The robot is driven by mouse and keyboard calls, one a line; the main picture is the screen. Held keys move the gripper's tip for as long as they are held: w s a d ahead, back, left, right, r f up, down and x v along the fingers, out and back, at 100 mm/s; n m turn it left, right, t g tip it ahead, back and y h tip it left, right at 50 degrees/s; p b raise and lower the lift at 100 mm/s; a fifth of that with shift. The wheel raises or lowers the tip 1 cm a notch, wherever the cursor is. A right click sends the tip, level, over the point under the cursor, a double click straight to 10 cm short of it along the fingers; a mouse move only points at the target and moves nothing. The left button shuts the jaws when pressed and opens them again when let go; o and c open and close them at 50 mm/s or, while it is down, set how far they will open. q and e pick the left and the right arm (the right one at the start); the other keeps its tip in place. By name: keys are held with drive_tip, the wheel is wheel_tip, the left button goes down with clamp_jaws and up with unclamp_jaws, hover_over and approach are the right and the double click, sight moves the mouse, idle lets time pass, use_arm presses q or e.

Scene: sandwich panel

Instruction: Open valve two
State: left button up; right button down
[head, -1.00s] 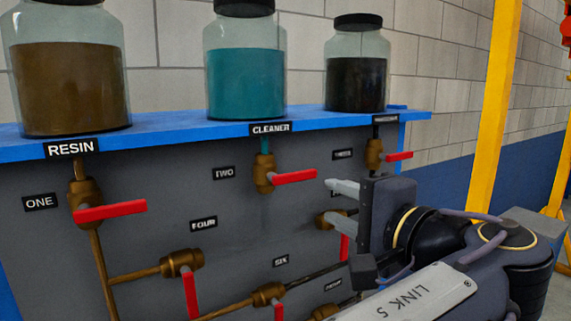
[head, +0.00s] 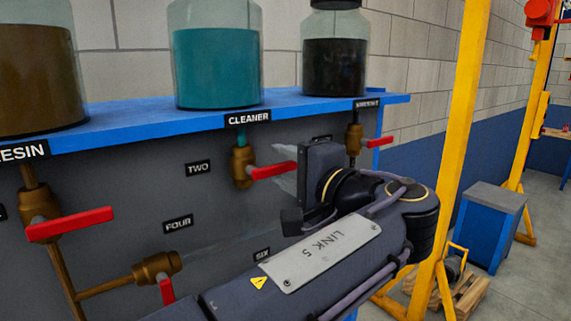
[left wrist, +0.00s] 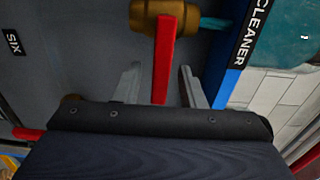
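Valve two has a brass body (head: 243,166) and a red lever handle (head: 272,170) that points right, roughly level, across the pipe under the CLEANER jar (head: 218,55). Its TWO label (head: 198,168) is on the panel to the left. My left gripper (head: 283,182) is at the handle's free end, its fingers partly hidden in the head view. In the left wrist view, the open fingers (left wrist: 160,72) stand either side of the red handle (left wrist: 164,55), with gaps on both sides. The brass body (left wrist: 163,15) is beyond the fingertips. My right gripper is not in view.
The blue shelf (head: 190,118) runs just above the valve. Valve four (head: 157,267) is lower left, and another red-handled valve (head: 355,140) is at right behind my gripper. A yellow post (head: 459,130) stands right of the panel.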

use_arm(q)
clamp_jaws()
